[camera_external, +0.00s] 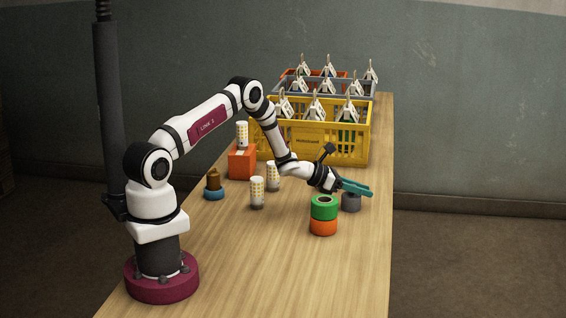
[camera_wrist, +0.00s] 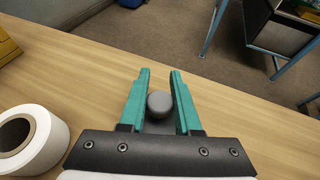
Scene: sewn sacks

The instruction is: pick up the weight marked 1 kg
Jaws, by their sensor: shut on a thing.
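A dark grey weight (camera_external: 351,203) stands on the table near its right edge, below my gripper's fingers. In the wrist view its round grey knob (camera_wrist: 160,103) sits between the two teal fingers. My gripper (camera_external: 357,188) is shut on this knob; the fingers (camera_wrist: 160,80) flank it closely. The weight's body is mostly hidden beneath the knob and gripper. I cannot read any mark on it. A brown object with a blue base (camera_external: 213,187) stands farther left; I cannot tell its marking either.
A green roll (camera_external: 323,205) on an orange roll (camera_external: 323,227) stands just beside the weight. A white roll (camera_wrist: 33,138) shows in the wrist view. White patterned cups (camera_external: 257,193), an orange box (camera_external: 241,163) and a yellow crate (camera_external: 310,140) with tagged sacks stand behind. The front table is clear.

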